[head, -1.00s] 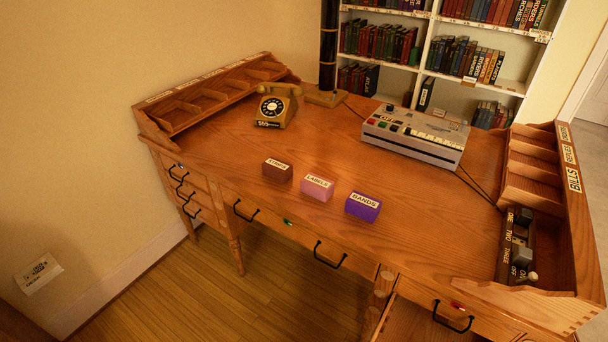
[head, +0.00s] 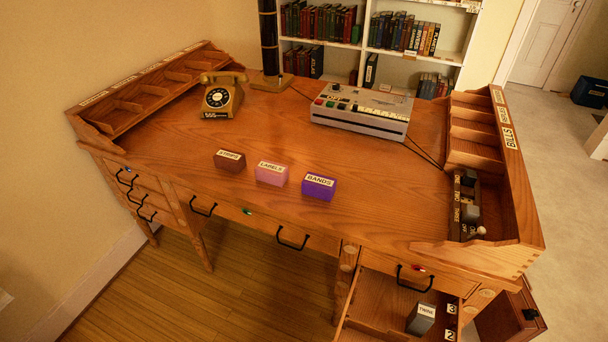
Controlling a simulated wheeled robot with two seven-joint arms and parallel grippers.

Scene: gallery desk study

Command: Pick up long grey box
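A grey box (head: 420,319) with a white label on top stands in the open lower drawer (head: 372,326) at the bottom right of the head view. The label seems to read TWINE. The box looks taller than it is wide, and its lower end is near the picture's bottom edge. Neither of my grippers is in view.
The wooden desk (head: 300,140) carries brown (head: 230,161), pink (head: 271,174) and purple (head: 318,187) labelled boxes, a telephone (head: 221,96) and a grey keyed machine (head: 362,112). A reddish-brown case (head: 508,316) stands right of the drawer. Floor is clear at front left.

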